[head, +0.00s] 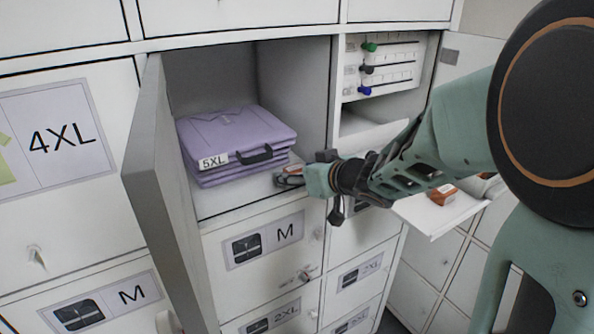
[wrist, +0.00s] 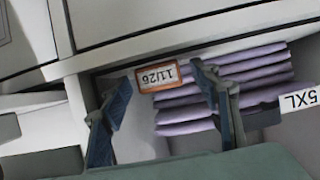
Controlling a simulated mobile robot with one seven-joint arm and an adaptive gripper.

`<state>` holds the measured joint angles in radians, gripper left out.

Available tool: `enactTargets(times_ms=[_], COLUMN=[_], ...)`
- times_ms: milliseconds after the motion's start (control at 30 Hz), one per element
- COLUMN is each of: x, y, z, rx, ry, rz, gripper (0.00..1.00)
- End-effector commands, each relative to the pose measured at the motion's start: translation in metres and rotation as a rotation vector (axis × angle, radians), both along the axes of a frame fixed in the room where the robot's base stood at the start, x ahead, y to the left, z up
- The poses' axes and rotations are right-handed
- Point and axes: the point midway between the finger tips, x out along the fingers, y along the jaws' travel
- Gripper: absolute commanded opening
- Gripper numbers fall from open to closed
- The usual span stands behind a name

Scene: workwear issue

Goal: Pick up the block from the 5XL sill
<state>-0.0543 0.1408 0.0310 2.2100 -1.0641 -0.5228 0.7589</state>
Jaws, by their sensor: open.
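The block (wrist: 158,76) has an orange-brown edge and a white face marked 11/26, upside down in the wrist view. It sits at the front of the open 5XL compartment, beside the folded lilac garments (head: 235,140). My gripper (wrist: 165,84) is open, with one finger on each side of the block in that view. I cannot tell whether either finger touches it. In the head view my gripper (head: 287,179) reaches in from the right at the compartment's front right corner and mostly hides the block. A 5XL tag (head: 213,161) hangs on the garments' front.
The open grey door (head: 165,190) stands left of the compartment. A closed M locker (head: 262,243) is below. To the right are an open compartment with coloured knobs (head: 368,65) and a white shelf (head: 445,215) carrying an orange-and-white box (head: 443,194).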

Motion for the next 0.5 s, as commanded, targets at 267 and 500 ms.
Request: enactTargets(times_ms=[267, 500], x=[0.0001, -0.0001], y=[0.0002, 0.0001], z=[0.0006, 0.0004], rx=[0.0, 0.0], ry=[0.0, 0.0], rz=[0.0, 0.0], gripper=[0.48, 0.21])
